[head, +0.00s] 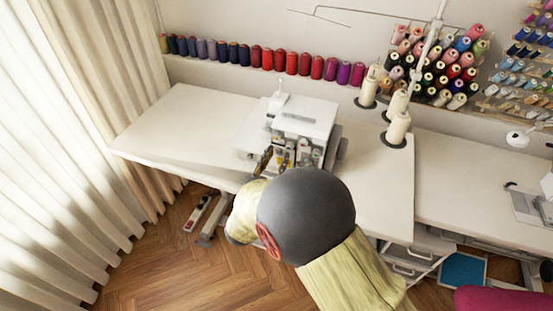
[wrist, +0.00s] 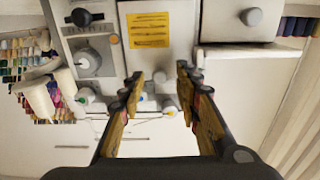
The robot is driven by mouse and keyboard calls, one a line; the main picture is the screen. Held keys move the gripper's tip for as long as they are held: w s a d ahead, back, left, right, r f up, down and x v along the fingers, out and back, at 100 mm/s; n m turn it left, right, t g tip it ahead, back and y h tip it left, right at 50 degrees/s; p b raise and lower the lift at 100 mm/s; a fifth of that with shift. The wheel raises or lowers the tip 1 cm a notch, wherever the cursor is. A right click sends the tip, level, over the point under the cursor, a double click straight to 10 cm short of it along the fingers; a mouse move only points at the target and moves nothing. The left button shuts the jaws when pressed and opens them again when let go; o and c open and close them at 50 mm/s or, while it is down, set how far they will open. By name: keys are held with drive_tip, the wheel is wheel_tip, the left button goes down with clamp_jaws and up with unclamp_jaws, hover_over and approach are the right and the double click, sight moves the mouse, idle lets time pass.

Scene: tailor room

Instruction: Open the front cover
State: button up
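The white sewing machine (head: 305,122) stands on the table in the head view, its front facing my arm. Its front shows knobs and metal parts. In the wrist view the machine's face (wrist: 108,45) fills the top, with dials, a yellow label (wrist: 148,30) and small coloured-dot knobs. I cannot clearly make out the front cover's edges or whether it is open or closed. My gripper (wrist: 158,80) is open, its two fingers apart with nothing held between them, in front of the machine. In the head view its finger (head: 264,160) shows at the machine's front left; my arm hides the lower front.
The white table (head: 175,130) is clear left of the machine. Cream thread cones (head: 398,128) stand to its right. A row of spools (head: 265,57) lines the wall ledge, with a spool rack (head: 440,65) at right. Curtains (head: 75,120) hang at left.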

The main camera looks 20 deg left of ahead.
drive_tip(key=shift+c, duration=0.4)
drive_tip(key=c, duration=0.7)
clamp_jaws()
